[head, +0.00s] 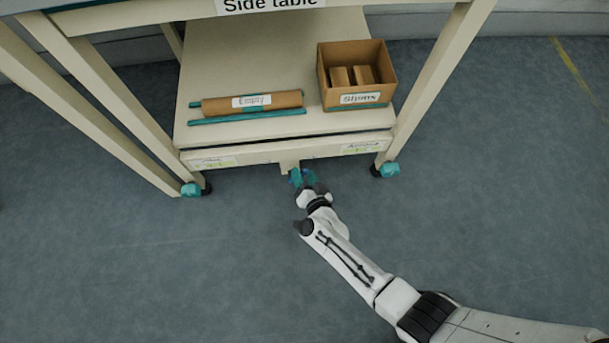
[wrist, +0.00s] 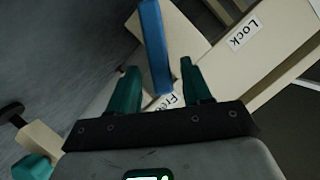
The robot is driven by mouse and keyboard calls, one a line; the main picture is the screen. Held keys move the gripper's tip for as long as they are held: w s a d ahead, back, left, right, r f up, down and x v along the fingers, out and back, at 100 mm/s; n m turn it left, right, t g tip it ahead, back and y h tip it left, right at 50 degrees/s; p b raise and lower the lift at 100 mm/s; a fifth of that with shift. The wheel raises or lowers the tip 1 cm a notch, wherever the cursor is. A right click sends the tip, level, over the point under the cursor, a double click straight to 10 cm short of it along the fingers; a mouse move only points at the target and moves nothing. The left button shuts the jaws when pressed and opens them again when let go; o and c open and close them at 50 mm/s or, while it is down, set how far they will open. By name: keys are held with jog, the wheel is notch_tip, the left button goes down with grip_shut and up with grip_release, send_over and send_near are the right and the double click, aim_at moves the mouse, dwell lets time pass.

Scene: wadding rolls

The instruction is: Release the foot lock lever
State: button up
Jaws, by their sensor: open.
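The foot lock lever is a blue bar (wrist: 153,42) in the wrist view, running from the top edge down between my two teal fingers. My gripper (wrist: 158,70) is open, with one finger on each side of the lever and a gap to both. In the head view my gripper (head: 301,180) is at the middle of the side table's lower front rail (head: 255,156), and the lever is mostly hidden there. A "Lock" label (wrist: 244,32) is on the cream rail at right. A label reading "Fre..." (wrist: 172,101) is partly hidden behind the gripper.
The lower shelf (head: 225,60) holds a brown roll marked "Empty" (head: 285,99), teal rods (head: 248,117) and an open carton (head: 355,85) with small blocks inside. Teal-tabbed casters (head: 191,189) and (head: 386,169) stand at the front legs. The floor in front is clear.

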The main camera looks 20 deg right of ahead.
jog(key=shift+s, duration=0.15)
jog(key=p+v, duration=0.4)
jog(key=v, duration=0.6)
jog(key=shift+s+r, duration=0.15)
jog(key=shift+s, duration=0.1)
